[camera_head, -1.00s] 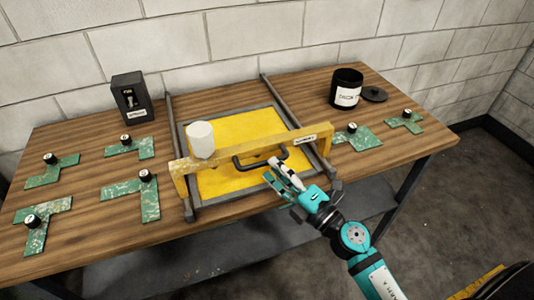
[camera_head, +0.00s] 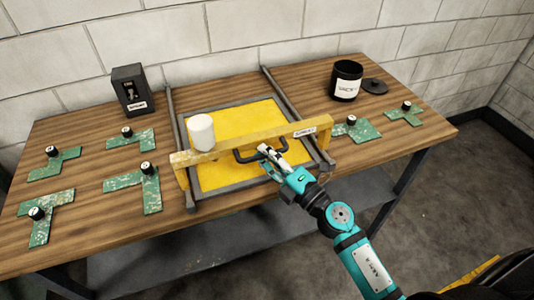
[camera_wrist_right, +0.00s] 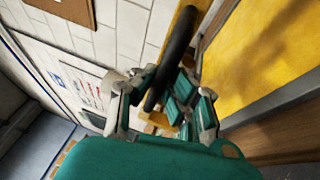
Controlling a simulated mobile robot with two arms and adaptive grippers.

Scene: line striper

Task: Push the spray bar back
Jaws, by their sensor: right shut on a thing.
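The spray bar (camera_head: 225,148) is a worn yellow beam that spans the near part of a yellow panel in a grey frame. It rests across two dark side rails. A white cup (camera_head: 202,132) sits on the bar left of its middle. A black handle (camera_head: 244,156) sticks out from the bar's near side. My right gripper (camera_head: 270,156) is shut on the right part of this handle. In the right wrist view, the black handle (camera_wrist_right: 178,50) runs between the fingers. My left gripper is not in view.
Green L- and T-shaped stencils with black knobs lie on the wooden table (camera_head: 90,230), left and right of the frame (camera_head: 240,196). A black box (camera_head: 131,90) stands at back left. A black pot (camera_head: 346,82) and its lid (camera_head: 374,85) stand at back right. The rails (camera_head: 283,95) run clear behind the bar.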

